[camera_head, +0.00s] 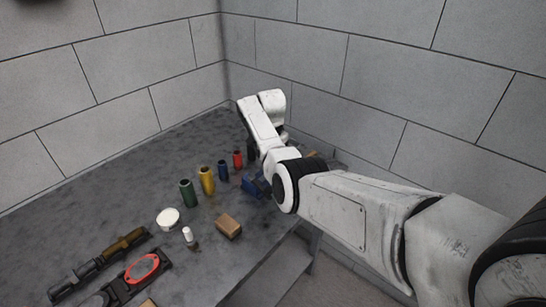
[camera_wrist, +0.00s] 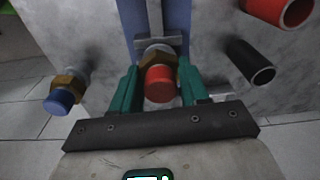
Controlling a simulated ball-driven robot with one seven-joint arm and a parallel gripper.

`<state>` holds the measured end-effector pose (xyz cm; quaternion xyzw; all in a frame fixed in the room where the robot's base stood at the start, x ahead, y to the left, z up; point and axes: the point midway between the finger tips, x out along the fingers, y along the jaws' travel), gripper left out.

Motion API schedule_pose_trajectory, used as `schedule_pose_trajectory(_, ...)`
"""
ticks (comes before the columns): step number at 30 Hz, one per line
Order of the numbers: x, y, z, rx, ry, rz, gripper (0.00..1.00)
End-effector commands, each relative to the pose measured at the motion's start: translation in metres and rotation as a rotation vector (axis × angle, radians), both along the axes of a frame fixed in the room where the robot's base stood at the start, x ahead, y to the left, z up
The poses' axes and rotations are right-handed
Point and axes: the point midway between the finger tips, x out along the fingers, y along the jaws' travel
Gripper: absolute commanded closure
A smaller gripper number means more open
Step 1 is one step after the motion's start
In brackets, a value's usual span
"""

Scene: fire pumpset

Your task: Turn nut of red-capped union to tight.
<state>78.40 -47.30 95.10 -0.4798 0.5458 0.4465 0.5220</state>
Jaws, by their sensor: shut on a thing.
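In the wrist view the red-capped union shows its red cap (camera_wrist: 160,84) facing the camera, with its brass nut (camera_wrist: 157,56) just behind the cap. My gripper (camera_wrist: 158,68) has its two green fingers on either side of the union, shut on the nut. The finger contact is partly hidden by the cap. A blue-capped union (camera_wrist: 62,96) with a brass nut stands to the left, apart from the fingers. In the head view my arm hides the gripper and the red-capped union.
A red tube (camera_wrist: 280,10) and a black tube (camera_wrist: 250,62) stand right of my gripper. Walls close off the back.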

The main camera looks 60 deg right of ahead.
Motion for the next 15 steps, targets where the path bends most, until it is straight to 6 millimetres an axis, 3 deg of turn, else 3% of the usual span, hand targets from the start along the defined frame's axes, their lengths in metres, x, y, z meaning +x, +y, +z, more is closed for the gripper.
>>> schedule_pose_trajectory(8,0.0018,-0.0007,0.0028,-0.004,-0.004,0.001,0.86)
schedule_pose_trajectory(9,0.0019,-0.0007,0.0028,-0.004,-0.004,0.001,0.55)
schedule_pose_trajectory(15,0.0012,-0.0004,0.0017,-0.002,-0.003,0.001,0.35)
